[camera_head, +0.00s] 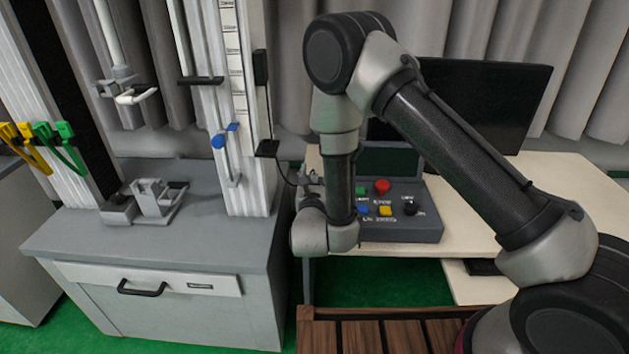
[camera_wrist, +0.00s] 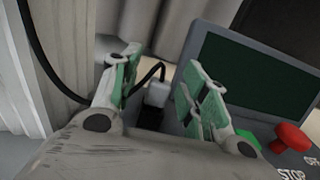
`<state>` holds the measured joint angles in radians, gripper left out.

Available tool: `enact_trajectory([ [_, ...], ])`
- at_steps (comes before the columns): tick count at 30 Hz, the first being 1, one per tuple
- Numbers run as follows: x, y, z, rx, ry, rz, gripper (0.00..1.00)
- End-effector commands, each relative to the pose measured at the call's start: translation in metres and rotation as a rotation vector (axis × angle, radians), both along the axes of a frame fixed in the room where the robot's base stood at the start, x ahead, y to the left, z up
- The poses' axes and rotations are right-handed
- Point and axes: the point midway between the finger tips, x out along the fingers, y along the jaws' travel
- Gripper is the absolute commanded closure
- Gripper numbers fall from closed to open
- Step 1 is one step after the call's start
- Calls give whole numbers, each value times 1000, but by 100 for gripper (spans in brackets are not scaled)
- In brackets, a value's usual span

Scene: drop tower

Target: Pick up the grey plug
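The grey plug (camera_wrist: 157,93) shows in the wrist view as a small pale grey block with a black cable bending from its top. It sits by a dark socket-like part at the left side of the control box. My gripper (camera_wrist: 160,68) is open, with green-padded fingers on either side of the plug. Gaps show between the plug and both pads, and nothing is held. In the head view my gripper (camera_head: 311,188) points away beside the control box, small and partly hidden by my wrist. I cannot make out the plug there.
The control box (camera_head: 405,226) has a dark screen, a red stop button (camera_head: 382,186) and coloured buttons, close right of my gripper. It stands on a pale desk (camera_head: 470,240). A tall tower (camera_head: 240,110) on a grey cabinet (camera_head: 160,245) stands close on the left.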

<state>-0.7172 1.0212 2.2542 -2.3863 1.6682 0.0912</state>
Motion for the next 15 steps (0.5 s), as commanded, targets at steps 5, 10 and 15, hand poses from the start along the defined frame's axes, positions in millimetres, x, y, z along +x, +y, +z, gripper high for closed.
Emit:
enact_trajectory([
  [5,0,0,0,0,0,0,90],
  [10,0,0,0,0,0,0,96],
  [15,0,0,1,0,0,0,96],
])
